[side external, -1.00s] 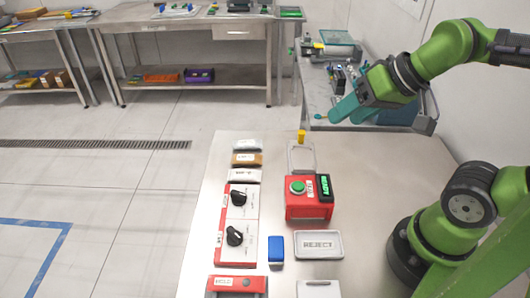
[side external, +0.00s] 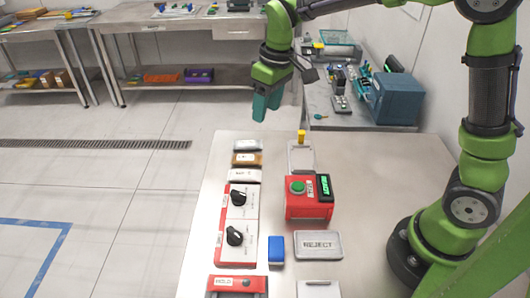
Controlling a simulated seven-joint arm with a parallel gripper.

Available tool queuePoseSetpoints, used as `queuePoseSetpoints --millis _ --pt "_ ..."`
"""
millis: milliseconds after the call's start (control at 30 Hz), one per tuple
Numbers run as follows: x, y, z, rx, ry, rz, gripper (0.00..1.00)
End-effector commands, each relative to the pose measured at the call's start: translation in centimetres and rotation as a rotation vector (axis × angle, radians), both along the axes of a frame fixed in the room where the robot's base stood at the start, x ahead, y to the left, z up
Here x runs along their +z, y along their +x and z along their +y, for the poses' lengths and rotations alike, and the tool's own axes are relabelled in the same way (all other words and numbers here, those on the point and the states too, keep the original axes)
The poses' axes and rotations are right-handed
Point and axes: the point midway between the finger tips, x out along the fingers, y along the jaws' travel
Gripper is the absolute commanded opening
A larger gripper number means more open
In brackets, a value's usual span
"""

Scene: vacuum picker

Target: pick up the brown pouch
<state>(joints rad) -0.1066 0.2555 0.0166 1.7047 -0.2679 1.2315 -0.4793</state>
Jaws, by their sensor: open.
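The brown pouch (side external: 246,160) lies flat at the far left of the steel table, with a pale label on top. It is between two white pouches, one behind it (side external: 248,146) and one in front (side external: 245,176). My gripper (side external: 264,114) points down with teal fingers, in the air above and slightly right of the pouch row. It is apart from the pouch. The gap between its fingers is hard to make out from this angle.
A red-and-white panel with black knobs (side external: 237,226) sits in front of the pouches. A red box with a green button (side external: 309,199), a small yellow-topped item (side external: 301,136), a grey tray (side external: 301,158) and a REJECT tray (side external: 318,245) stand to the right.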

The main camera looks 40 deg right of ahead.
Motion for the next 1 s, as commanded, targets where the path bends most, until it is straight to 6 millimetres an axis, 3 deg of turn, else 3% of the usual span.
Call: queuePoseSetpoints --millis 33,167,300,400,567,1000 --pt "-1.3 1.8 0.4 0.073 -0.023 0.033 0.55" --pt "-3.3 5.4 1.0 0.265 -0.073 0.085 0.55" --pt "-2.9 7.7 1.1 0.437 -0.108 0.096 0.55" --pt "-1.6 7.8 1.0 0.516 -0.119 0.089 0.55" --pt "-2.7 7.5 0.9 0.564 -0.117 0.104 0.55" --pt "-11.6 7.4 0.9 0.561 -0.115 0.103 0.55"
